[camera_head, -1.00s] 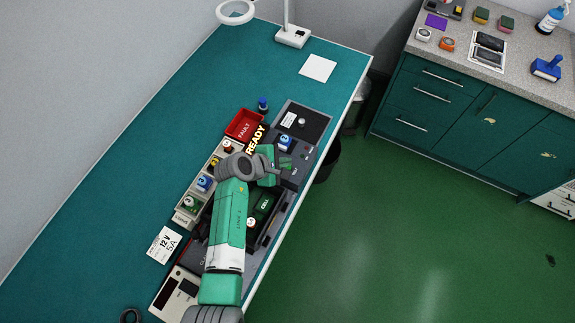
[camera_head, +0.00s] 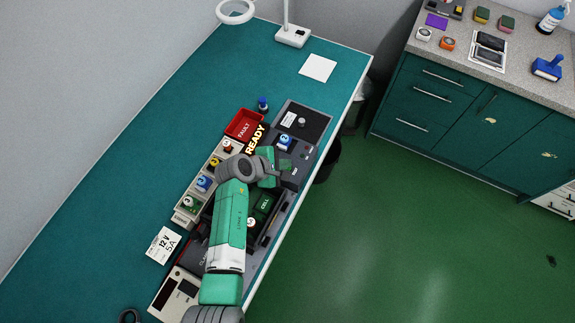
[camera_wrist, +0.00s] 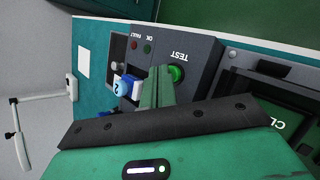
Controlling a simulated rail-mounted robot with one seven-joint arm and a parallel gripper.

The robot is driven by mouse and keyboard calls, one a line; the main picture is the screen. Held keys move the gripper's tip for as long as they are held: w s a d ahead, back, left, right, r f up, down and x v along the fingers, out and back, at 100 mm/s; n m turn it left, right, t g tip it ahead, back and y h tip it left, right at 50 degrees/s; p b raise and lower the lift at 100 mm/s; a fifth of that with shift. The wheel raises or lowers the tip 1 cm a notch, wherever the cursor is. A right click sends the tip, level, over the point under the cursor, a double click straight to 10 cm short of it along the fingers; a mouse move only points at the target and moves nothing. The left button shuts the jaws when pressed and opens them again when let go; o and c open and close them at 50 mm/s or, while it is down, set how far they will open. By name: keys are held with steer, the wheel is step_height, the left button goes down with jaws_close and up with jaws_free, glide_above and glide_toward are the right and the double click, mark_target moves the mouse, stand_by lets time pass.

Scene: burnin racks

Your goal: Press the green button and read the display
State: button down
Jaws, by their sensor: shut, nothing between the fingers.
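The green button (camera_wrist: 177,73) is round and sits beside the word TEST on a dark grey panel in the wrist view. My gripper (camera_wrist: 160,74) is shut and empty; its green fingertips are next to the button in that view. Whether they touch it, I cannot tell. In the head view my gripper (camera_head: 285,166) is over the dark test unit (camera_head: 305,153), and the button cannot be made out there. OK and FAULT lamps (camera_wrist: 140,47) are on the same panel. A beige device (camera_head: 171,307) with dark windows stands at lower left; no reading is legible.
A blue block marked 2 (camera_wrist: 123,86) sits on the panel close to my fingers. A red FAULT bin (camera_head: 243,124) and a beige rack (camera_head: 184,216) of coloured parts stand left of my arm. A CELL compartment (camera_head: 264,204) is beside it. The upper bench is largely clear.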

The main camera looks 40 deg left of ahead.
steer(key=shift+f, duration=0.3)
steer(key=shift+r, duration=0.1)
stand_by(0.3)
steer(key=shift+r+p, duration=0.8)
steer(key=shift+p, duration=0.05)
step_height(320, 180, up, 5)
steer(key=p, duration=0.5)
stand_by(0.4)
